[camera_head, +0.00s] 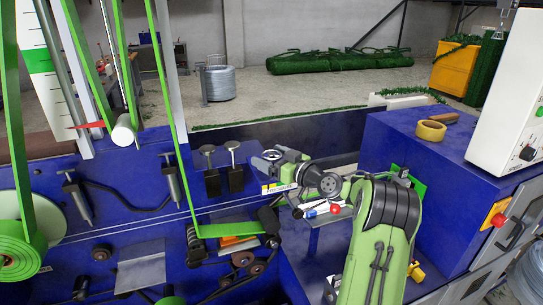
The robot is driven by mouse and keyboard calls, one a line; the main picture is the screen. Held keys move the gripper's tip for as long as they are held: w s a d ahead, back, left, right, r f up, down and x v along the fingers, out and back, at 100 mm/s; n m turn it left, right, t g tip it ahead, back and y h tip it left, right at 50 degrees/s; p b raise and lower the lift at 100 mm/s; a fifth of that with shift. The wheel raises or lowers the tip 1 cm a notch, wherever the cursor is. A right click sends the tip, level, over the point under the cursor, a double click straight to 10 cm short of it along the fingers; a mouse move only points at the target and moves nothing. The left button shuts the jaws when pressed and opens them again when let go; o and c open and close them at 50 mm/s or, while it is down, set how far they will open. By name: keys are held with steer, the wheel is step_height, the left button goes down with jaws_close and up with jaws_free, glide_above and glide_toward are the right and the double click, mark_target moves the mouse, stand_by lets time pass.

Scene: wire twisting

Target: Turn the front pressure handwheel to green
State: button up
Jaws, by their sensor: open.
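My green arm reaches in from the bottom right, and my gripper (265,161) is at its far end, beside the blue machine panel. The gripper is small here; its jaws are open and no held thing shows between them. I cannot clearly pick out the front pressure handwheel; my arm and gripper cover part of the panel. A white scale (35,28) with a green band (38,60) stands at the upper left. A red pointer (88,125) is below the green band.
Two black T-handled parts (233,156) stand on the panel left of my gripper. Green belts (168,80) and rollers fill the left side. A blue cabinet (420,160) carries a tape roll (431,131) and a white box (510,90) at right. A red button (499,220) is on its front.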

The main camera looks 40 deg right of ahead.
steer(key=c, duration=1)
steer(key=shift+o, duration=0.2)
